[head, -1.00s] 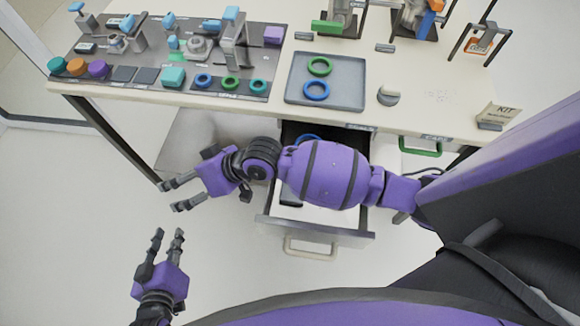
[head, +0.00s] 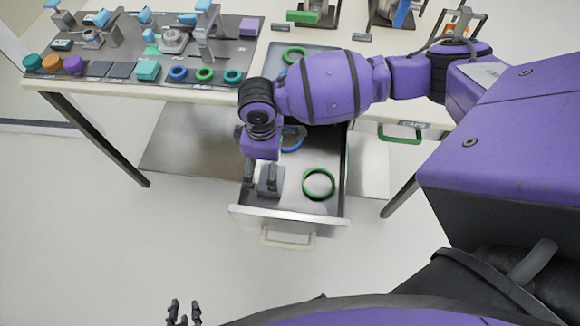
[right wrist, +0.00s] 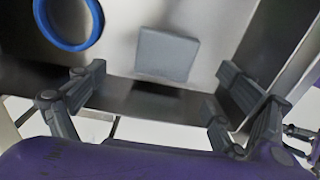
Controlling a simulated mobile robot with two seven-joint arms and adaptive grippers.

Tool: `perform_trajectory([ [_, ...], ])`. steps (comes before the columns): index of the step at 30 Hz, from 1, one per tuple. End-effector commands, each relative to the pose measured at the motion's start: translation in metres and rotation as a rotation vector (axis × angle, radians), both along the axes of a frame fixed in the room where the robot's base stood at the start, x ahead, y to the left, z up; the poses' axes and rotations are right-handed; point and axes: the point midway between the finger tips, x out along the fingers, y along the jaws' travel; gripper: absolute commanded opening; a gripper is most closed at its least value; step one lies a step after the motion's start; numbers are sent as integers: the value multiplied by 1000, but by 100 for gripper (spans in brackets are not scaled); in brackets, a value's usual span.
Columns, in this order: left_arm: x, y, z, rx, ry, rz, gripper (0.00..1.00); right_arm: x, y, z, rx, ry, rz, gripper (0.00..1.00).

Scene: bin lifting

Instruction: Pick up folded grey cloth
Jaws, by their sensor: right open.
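The folded grey cloth (right wrist: 167,54) shows in the right wrist view as a small grey square lying on the metal drawer floor. My right gripper (head: 259,184) reaches down into the open drawer in the head view. In the right wrist view its fingers (right wrist: 162,78) are spread wide to either side of the cloth, open and empty. In the head view I cannot clearly tell the cloth from the grey fingers. My left gripper (head: 183,312) is at the bottom edge of the head view, away from the drawer, with its visible fingers apart and empty.
The open drawer (head: 290,214) also holds a green ring (head: 318,184) and a blue ring (head: 292,138), which shows beside the cloth in the wrist view (right wrist: 68,45). Above the drawer is a crowded tabletop (head: 350,47). The floor in front is clear.

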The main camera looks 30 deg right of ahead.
Motion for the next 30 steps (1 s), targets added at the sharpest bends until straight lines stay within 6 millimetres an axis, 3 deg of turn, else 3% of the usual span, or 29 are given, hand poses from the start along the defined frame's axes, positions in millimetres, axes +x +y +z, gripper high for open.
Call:
perform_trajectory([
  [13, -1, 1, -3, 1, 2, 2, 22, -3, 5, -53, 1, -2, -1, 92],
  [21, -1, 1, -2, 1, 0, 3, 22, -2, 5, -56, 2, -5, -1, 91],
  [30, 0, 2, -2, 1, 0, 3, 22, -2, 5, -56, 2, -5, -1, 52],
])
